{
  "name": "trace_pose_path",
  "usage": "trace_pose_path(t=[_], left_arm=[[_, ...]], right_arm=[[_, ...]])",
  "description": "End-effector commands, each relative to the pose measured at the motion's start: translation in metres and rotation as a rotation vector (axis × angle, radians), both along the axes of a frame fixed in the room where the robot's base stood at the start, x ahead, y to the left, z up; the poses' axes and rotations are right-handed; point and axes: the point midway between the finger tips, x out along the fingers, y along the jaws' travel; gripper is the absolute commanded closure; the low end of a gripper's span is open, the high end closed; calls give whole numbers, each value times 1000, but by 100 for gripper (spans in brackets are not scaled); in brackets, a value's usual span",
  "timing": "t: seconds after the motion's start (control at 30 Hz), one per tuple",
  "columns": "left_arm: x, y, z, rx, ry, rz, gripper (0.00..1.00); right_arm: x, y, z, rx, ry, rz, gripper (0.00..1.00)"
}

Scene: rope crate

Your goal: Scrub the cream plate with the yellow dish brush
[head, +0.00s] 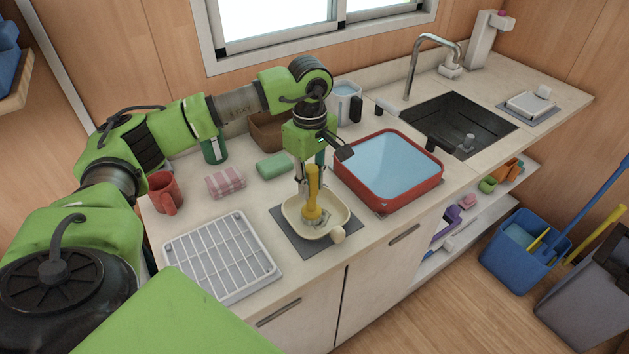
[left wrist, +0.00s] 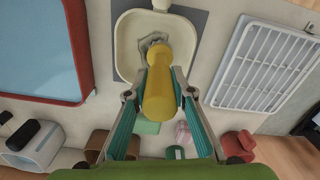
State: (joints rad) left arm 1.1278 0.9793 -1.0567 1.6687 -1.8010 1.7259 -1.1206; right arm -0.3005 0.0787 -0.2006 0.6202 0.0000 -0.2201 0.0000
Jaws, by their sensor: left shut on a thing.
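The cream plate (head: 337,224) lies on a dark grey mat (head: 287,232) on the counter, between the white rack and the red basin. It is squarish with a raised rim and a small knob-like handle at its front. My left gripper (head: 312,178) points down over the plate and is shut on the yellow dish brush (head: 313,207). The brush stands about upright with its head down at the plate's middle. In the left wrist view, the brush (left wrist: 159,95) sits between both fingers (left wrist: 160,92), and a grey patch shows around its head on the plate (left wrist: 128,50). My right gripper is not in view.
A red basin of water (head: 432,184) stands right of the plate, a white rack (head: 250,291) to its left. Behind are a green sponge (head: 274,166), a pink checked cloth (head: 225,182) and a red mug (head: 165,193). A dark sink (head: 490,126) lies farther right.

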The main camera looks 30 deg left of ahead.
Motion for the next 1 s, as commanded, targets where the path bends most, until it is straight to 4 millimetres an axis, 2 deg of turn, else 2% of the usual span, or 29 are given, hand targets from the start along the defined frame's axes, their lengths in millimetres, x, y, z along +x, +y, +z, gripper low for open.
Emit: trace_pose_path(t=[0.6,1.0], left_arm=[[-3,1,-1,2,6,0,99],[15,-7,-1,1,2,-1,99]], right_arm=[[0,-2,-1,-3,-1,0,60],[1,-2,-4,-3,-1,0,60]])
